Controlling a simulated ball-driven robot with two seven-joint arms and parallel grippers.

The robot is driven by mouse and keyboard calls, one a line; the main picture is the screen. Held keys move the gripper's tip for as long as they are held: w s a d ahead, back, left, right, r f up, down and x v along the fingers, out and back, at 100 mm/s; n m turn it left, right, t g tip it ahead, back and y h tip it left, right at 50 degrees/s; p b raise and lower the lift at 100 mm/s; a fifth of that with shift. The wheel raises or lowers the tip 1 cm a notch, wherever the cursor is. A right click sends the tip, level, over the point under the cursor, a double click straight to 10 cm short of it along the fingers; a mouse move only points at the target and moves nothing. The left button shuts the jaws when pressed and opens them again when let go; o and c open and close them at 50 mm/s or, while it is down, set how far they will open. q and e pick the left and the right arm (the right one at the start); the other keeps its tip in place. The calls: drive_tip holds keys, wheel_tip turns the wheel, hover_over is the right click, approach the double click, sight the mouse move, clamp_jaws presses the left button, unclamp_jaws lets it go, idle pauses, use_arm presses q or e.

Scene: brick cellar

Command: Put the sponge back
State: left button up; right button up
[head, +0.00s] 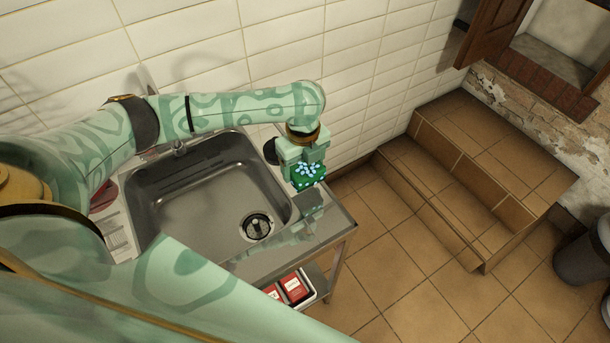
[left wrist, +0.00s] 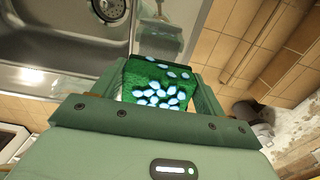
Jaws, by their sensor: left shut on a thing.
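The sponge is a green block with pale blue spots (head: 308,175). My left gripper (head: 307,168) is shut on it and holds it over the right end of the steel counter. In the left wrist view the sponge (left wrist: 157,82) sits between the two fingers. A grey patch on the steel below it looks like its reflection; I cannot tell the exact gap to the counter. My right gripper is not in view.
The steel sink (head: 200,198) with its drain (head: 257,227) lies left of the sponge. A white bin with red boxes (head: 294,288) is below the counter. Tiled steps (head: 470,190) stand to the right, and the tiled floor between is clear. A white tiled wall runs behind.

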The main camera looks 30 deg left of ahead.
sight(304, 173)
use_arm(q)
drive_tip(key=shift+w+a+f, duration=0.15)
drive_tip(key=shift+w+f, duration=0.35)
drive_tip(key=shift+f, duration=0.1)
drive_tip(key=f+b, duration=0.1)
drive_tip(key=f, duration=0.1)
drive_tip(key=f+b, duration=0.1)
drive_tip(key=shift+w+a+f, duration=0.1)
drive_tip(key=shift+w+f, duration=0.1)
drive_tip(key=shift+f, duration=0.15)
drive_tip(key=shift+r, duration=0.15)
drive_tip(key=shift+f, duration=0.2)
drive_tip(key=o, duration=0.9)
wheel_tip(304, 173, up, 12)
drive_tip(key=p, duration=0.4)
drive_tip(key=shift+r+p, duration=0.2)
drive_tip(key=shift+p, duration=0.15)
